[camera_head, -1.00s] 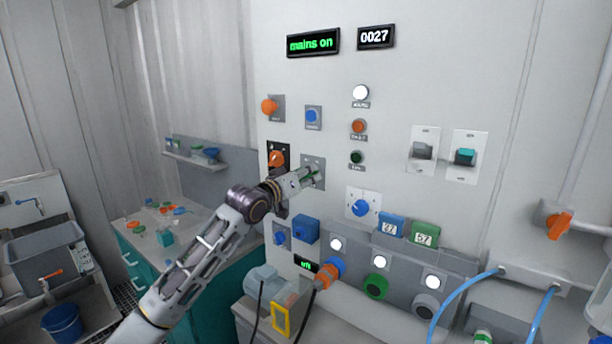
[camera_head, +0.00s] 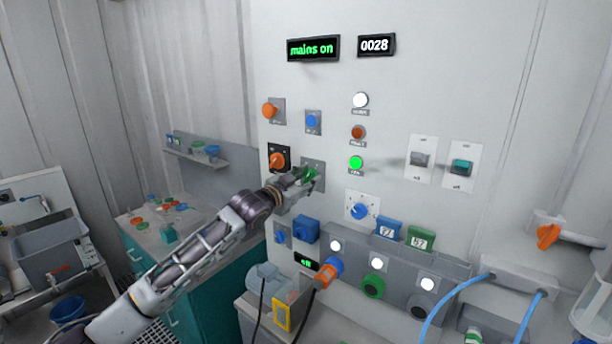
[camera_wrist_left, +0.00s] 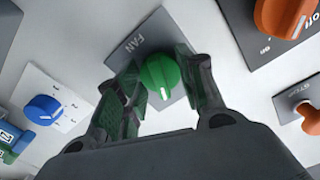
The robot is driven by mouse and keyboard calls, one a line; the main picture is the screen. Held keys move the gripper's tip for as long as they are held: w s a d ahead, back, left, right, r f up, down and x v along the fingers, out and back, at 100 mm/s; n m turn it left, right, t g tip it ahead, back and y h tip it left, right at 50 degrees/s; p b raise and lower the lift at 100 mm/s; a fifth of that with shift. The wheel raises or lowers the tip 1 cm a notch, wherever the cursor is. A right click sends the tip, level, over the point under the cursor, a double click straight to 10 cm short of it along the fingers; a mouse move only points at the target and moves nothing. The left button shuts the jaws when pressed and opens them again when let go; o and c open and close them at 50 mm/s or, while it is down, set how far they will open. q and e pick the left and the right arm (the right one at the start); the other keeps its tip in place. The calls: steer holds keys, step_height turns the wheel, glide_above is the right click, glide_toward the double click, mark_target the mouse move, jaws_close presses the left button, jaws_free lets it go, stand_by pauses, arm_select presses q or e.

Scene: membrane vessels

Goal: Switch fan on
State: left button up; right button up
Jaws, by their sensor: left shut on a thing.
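The green fan knob (camera_wrist_left: 160,76) sits on a grey plate (camera_wrist_left: 140,40) marked "FAN" in the left wrist view. In the head view its plate (camera_head: 318,172) is on the wall panel, mostly behind my left gripper (camera_head: 304,178). My left gripper (camera_wrist_left: 158,92) is shut on the green knob, with one finger on each side of it. The knob's white pointer line faces toward the gripper body. A green lamp (camera_head: 356,163) on the panel is lit. My right gripper is not in view.
An orange rotary switch (camera_head: 278,160) is left of the fan plate, and a blue dial (camera_head: 360,211) is below right. Displays read "mains on" (camera_head: 313,48) and "0028" (camera_head: 376,44). Plugs and sockets line the panel's lower part.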

arm_select(q)
steer(key=shift+m, duration=0.6)
steer(key=o, duration=1)
steer(key=shift+o, duration=0.2)
steer(key=shift+v, duration=1.15)
steer(key=v, duration=0.9)
steer(key=shift+s+a, duration=0.25)
steer(key=shift+s, duration=0.05)
